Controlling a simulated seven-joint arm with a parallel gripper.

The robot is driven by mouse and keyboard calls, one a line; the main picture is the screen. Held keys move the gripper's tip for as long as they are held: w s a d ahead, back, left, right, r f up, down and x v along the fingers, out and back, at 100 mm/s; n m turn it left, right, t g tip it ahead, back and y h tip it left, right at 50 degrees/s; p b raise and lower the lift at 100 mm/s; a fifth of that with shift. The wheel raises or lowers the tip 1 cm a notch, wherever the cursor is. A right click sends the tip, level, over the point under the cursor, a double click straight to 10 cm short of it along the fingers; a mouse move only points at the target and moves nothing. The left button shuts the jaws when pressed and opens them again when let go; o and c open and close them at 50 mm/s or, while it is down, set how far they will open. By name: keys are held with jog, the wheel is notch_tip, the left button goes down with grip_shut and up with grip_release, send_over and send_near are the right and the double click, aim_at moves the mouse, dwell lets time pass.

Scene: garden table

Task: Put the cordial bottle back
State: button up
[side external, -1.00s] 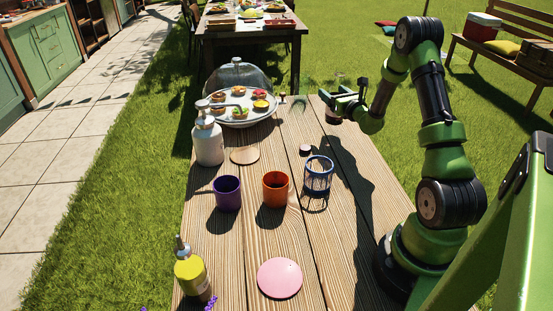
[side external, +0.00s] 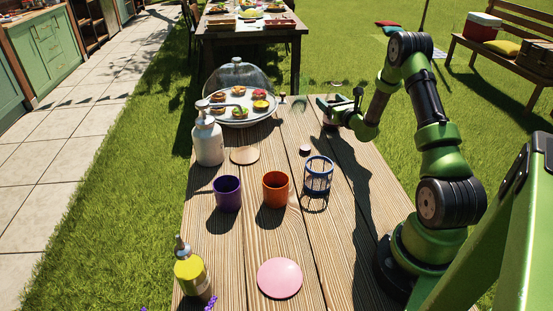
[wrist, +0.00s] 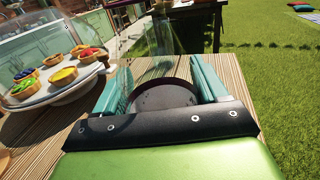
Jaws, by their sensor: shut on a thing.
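My gripper (side external: 336,106) is level at the far right part of the wooden table.
A domed cake stand (side external: 237,117) with tarts is left of my gripper. Nearer stand a white pump bottle (side external: 208,145), purple cup (side external: 227,194), orange cup (side external: 275,190), blue wire holder (side external: 318,177), and yellow bottle (side external: 191,277).

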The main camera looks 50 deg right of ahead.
jog(key=o, duration=1.4)
jog(key=shift+o, duration=0.2)
